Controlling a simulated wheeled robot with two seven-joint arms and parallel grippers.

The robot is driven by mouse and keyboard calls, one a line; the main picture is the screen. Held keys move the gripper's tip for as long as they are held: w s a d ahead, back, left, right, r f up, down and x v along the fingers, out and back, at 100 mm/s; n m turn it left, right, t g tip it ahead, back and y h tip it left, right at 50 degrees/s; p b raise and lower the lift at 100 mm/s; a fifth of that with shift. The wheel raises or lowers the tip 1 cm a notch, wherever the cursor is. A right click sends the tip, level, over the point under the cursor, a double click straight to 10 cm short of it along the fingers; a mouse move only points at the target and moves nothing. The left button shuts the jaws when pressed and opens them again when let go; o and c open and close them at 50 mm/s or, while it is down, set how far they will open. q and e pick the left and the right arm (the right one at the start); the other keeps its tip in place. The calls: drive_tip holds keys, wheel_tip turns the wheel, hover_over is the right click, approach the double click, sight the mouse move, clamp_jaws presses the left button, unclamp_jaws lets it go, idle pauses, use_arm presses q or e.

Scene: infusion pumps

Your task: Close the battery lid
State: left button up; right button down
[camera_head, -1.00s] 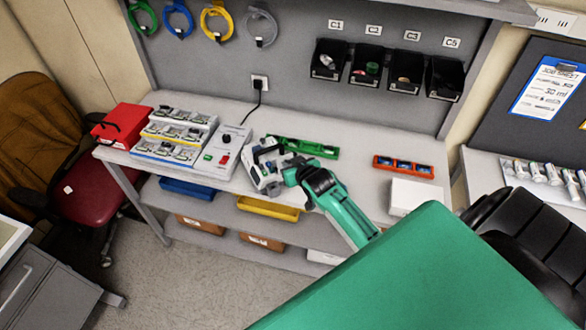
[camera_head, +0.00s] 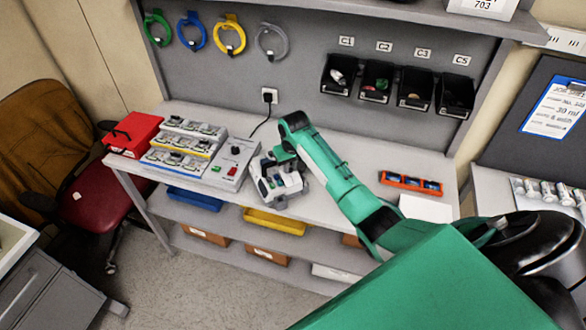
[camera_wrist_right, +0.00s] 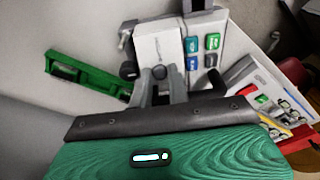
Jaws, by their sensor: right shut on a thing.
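The white infusion pump (camera_head: 275,183) stands on the workbench right of the grey control box. In the right wrist view its white body (camera_wrist_right: 160,48) shows beside a panel of blue and green buttons (camera_wrist_right: 202,45). My right gripper (camera_head: 283,152) is at the pump's back edge, reaching in from the right. In the right wrist view its grey fingers (camera_wrist_right: 160,82) point at the pump. It is shut on a part of the pump, largely hidden between the fingers. I cannot make out the battery lid or its angle. My left gripper is not in view.
A green bracket (camera_wrist_right: 85,75) lies nearby. An orange tray (camera_head: 410,183) and white box (camera_head: 425,208) are at the right.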

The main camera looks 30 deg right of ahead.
drive_tip(key=shift+w+f+g, duration=0.35)
drive_tip(key=shift+w+g, duration=0.15)
drive_tip(key=shift+g, duration=0.4)
drive_tip(key=shift+w+f+g+b, duration=0.3)
drive_tip(key=shift+g+b, duration=0.2)
drive_tip(key=shift+g, duration=0.3)
drive_tip(key=shift+f, duration=0.15)
drive_tip(key=c, duration=1.3)
unclamp_jaws()
drive_tip(key=r, duration=0.4)
drive_tip(key=w+r, duration=0.1)
drive_tip(key=r, duration=0.4)
drive_tip(key=w+r+b, duration=0.1)
drive_tip(key=r, duration=0.3)
drive_tip(key=shift+w+d+r, duration=0.15)
drive_tip(key=shift+w+r, duration=0.05)
drive_tip(key=shift+r, duration=0.15)
